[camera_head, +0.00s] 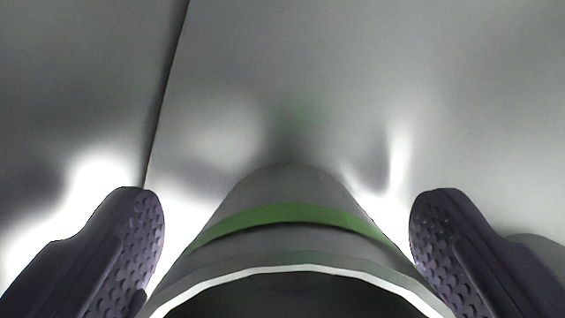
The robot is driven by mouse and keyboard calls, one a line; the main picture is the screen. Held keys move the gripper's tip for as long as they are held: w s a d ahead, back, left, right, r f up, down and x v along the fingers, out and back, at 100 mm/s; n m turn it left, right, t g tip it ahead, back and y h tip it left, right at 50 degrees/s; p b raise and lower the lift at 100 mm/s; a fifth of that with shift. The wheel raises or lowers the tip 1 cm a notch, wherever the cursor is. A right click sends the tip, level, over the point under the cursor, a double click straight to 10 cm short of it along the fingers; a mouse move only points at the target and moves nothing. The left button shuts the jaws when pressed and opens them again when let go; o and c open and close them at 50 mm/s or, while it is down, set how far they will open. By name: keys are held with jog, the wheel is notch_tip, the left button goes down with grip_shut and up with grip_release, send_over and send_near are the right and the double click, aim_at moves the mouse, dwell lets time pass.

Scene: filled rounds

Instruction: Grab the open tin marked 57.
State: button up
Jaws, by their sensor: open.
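A grey open tin (290,245) with a green band and a pale rim stands at the bottom centre of the view. Its dark inside shows at the lower edge, where the frame cuts it off. No marking 57 can be read on the part that shows. My gripper (287,225) is open, with one dark textured finger on the left of the tin and the other on the right. Gaps of bright surface show between the upper finger ends and the tin. Nothing is seen held.
A grey metallic surface (290,60) fills the background, with a dark seam (166,90) running down its left part. Part of a grey rounded thing (540,248) shows at the right edge, behind the right finger. The area above the tin in the picture is clear.

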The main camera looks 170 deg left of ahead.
jog(key=shift+s+f, duration=0.1)
jog(key=shift+s, duration=0.25)
jog(key=shift+w, duration=0.15)
jog(key=c, duration=1.1)
jog(key=shift+o, duration=0.2)
